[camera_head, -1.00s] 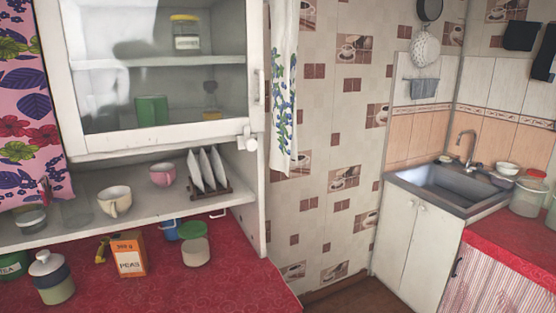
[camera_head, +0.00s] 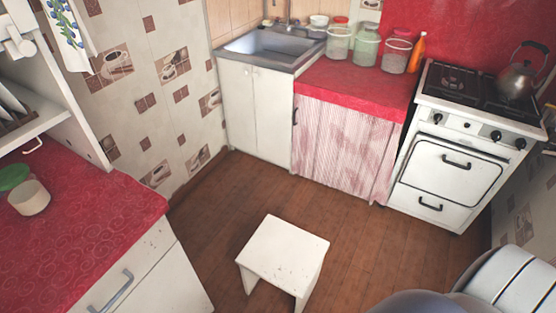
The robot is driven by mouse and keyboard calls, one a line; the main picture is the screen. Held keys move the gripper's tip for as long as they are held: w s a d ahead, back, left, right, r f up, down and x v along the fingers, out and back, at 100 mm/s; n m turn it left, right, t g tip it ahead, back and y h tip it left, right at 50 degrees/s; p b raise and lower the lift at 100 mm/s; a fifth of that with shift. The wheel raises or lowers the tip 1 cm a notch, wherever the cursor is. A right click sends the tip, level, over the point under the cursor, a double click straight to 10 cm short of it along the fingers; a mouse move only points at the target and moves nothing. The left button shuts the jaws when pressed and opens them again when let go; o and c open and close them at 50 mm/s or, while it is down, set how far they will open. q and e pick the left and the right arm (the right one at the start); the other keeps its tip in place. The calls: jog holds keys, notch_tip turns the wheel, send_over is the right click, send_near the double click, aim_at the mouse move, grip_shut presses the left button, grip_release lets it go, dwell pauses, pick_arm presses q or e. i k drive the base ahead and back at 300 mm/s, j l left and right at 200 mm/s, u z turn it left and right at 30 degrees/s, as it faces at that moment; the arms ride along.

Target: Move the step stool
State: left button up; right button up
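The step stool (camera_head: 284,249) is white, with a flat, scuffed, roughly square top on panel legs. It stands upright on the brown wooden floor near the bottom middle of the head view, and its lower legs are partly cut off by the frame edge. Nothing lies on it. Neither of my grippers shows in the head view. A rounded grey and white part, probably mine, fills the bottom right corner.
A red-topped counter (camera_head: 75,225) with white drawers stands left of the stool. A sink cabinet (camera_head: 262,115), a curtained red counter (camera_head: 345,138) and a white stove (camera_head: 455,165) line the far side. Bare floor (camera_head: 230,190) lies between the stool and these cabinets.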

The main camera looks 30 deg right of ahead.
aim_at(290, 257)
jog(key=z, duration=0.95)
